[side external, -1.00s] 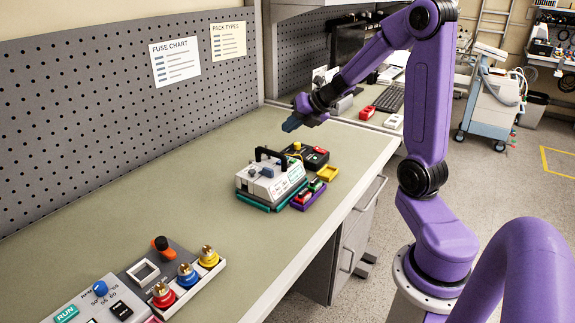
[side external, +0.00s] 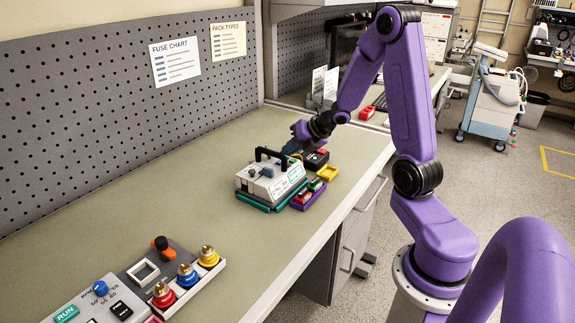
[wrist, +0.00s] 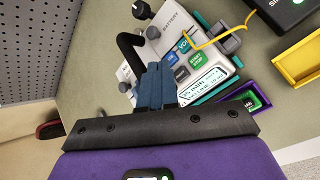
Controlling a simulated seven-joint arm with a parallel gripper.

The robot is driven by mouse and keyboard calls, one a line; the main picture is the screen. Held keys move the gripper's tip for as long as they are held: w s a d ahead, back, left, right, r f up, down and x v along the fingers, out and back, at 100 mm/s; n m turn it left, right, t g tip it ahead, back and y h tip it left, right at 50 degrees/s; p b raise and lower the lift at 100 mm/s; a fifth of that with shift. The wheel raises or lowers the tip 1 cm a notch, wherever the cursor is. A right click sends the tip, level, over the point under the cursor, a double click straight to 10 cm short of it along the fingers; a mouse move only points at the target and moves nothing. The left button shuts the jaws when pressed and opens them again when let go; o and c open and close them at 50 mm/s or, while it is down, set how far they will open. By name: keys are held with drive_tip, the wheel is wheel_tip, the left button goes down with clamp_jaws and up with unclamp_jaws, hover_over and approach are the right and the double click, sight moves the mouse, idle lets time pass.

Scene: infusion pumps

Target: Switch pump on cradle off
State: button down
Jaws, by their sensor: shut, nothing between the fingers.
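The pump (side external: 262,184) is a white box with a black carry handle and a blue-grey knob on top. It sits on a teal cradle (side external: 252,203) on the bench. In the wrist view the pump (wrist: 207,57) shows blue, green and dark buttons, a small display and a black knob on a face marked BATTERY. My gripper (side external: 287,151) is shut and empty, just behind and above the pump. In the wrist view its blue fingertips (wrist: 153,72) overlap the pump near the handle and hide part of it. I cannot tell whether they touch it.
A purple tray (side external: 311,199) with small coloured parts stands beside the pump. A yellow tray (side external: 328,172) and a black box with a red part (side external: 316,158) stand behind it. A panel with coloured posts (side external: 187,275) is at front left. The bench between is clear.

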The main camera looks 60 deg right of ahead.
sight(291, 167)
drive_tip(key=shift+f, duration=0.65)
drive_tip(key=shift+f, duration=0.1)
idle(1.6)
drive_tip(key=shift+f, duration=0.35)
drive_tip(key=shift+f, duration=0.45)
idle(0.9)
drive_tip(key=shift+r, duration=0.9)
drive_tip(key=shift+r, duration=2.5)
